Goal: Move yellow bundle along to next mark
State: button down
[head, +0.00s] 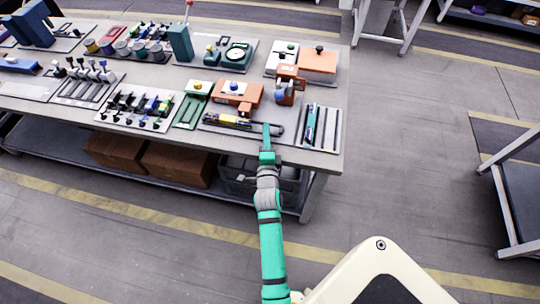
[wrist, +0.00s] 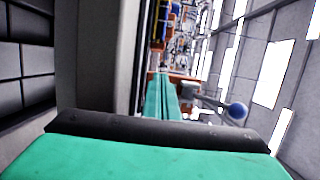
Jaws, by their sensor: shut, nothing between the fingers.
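What looks like the yellow bundle (head: 226,120), a thin dark-and-yellow piece, lies on a dark rail strip (head: 278,131) near the front edge of the workbench. Its marks are too small to make out. My gripper (head: 266,127) is at the right part of this strip, to the right of the bundle and apart from it. In the wrist view my green fingers (wrist: 162,95) are together with nothing between them. The yellow bundle cannot be made out in the wrist view.
An orange block with a blue knob (head: 233,87) stands behind the strip. An orange stand (head: 288,84) is close behind my gripper. A slotted tray of rods (head: 319,127) lies to the right. A blue ball knob (wrist: 237,111) shows beside my fingers.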

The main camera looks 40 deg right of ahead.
jog(key=v, duration=0.9)
jog(key=shift+a, duration=0.25)
